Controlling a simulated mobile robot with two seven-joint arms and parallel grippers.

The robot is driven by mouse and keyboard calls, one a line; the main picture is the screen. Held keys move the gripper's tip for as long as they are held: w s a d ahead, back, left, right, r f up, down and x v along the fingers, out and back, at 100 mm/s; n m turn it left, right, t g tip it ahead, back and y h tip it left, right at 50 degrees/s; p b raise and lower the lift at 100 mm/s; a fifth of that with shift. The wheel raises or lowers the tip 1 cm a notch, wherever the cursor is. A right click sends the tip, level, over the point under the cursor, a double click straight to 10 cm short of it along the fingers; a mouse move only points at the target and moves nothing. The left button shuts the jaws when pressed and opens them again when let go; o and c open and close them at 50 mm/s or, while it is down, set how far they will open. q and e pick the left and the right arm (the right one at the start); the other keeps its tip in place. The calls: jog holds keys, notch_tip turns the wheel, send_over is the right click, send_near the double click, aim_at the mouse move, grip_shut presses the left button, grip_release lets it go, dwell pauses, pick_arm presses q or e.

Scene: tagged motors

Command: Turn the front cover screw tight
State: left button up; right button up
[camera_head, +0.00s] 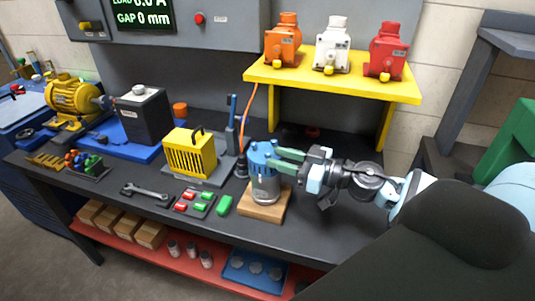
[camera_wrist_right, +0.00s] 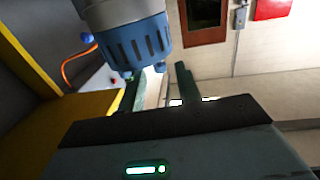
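The motor (camera_head: 264,185), a grey body with a blue cover (camera_head: 263,154), stands upright on a wooden block (camera_head: 265,204) at the middle of the bench. My right gripper (camera_head: 277,157) reaches in from the right, its green fingers at the right side of the blue cover. In the right wrist view the slotted blue cover (camera_wrist_right: 138,44) hangs at the top, and the two fingers (camera_wrist_right: 158,82) stand apart with a gap between them. My left gripper is out of view.
A yellow shelf (camera_head: 330,84) with orange, white and red motors stands behind. A dark upright tool (camera_head: 241,168) stands close behind.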

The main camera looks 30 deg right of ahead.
aim_at(271, 155)
jog(key=shift+x, duration=1.85)
